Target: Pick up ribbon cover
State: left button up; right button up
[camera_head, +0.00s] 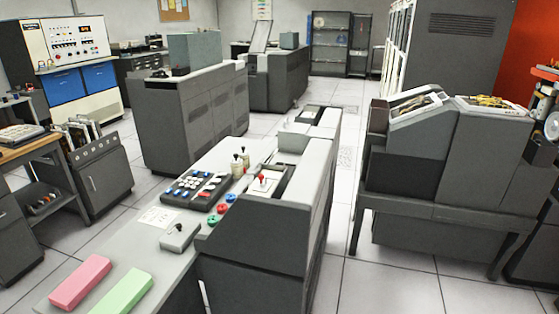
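No part is marked as the ribbon cover, and I cannot tell for sure which one it is. A grey keypunch-like machine (262,232) stands in the front middle. A raised light grey block-shaped cover (292,142) sits on top of it, towards its far end. A red-tipped part (263,181) shows in the recess in front of that block. A small grey box (179,237) with a dark knob lies on the desk to the left of the machine. Neither of my grippers is in view.
A keyboard (196,190), a pink block (80,281) and a green block (122,292) lie on the desk (150,258). Two small bottles stand beside the keyboard. A large grey machine (445,150) stands on the right. Tiled floor (390,285) is clear between the machines.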

aim_at(177, 239)
jog(key=i+l+u, duration=0.15)
jog(key=i+l, duration=0.15)
jog(key=i+l+u, duration=0.15)
jog(key=i+l, duration=0.15)
jog(key=i+l+u, duration=0.15)
jog(key=l, duration=0.35)
jog(key=i, duration=0.1)
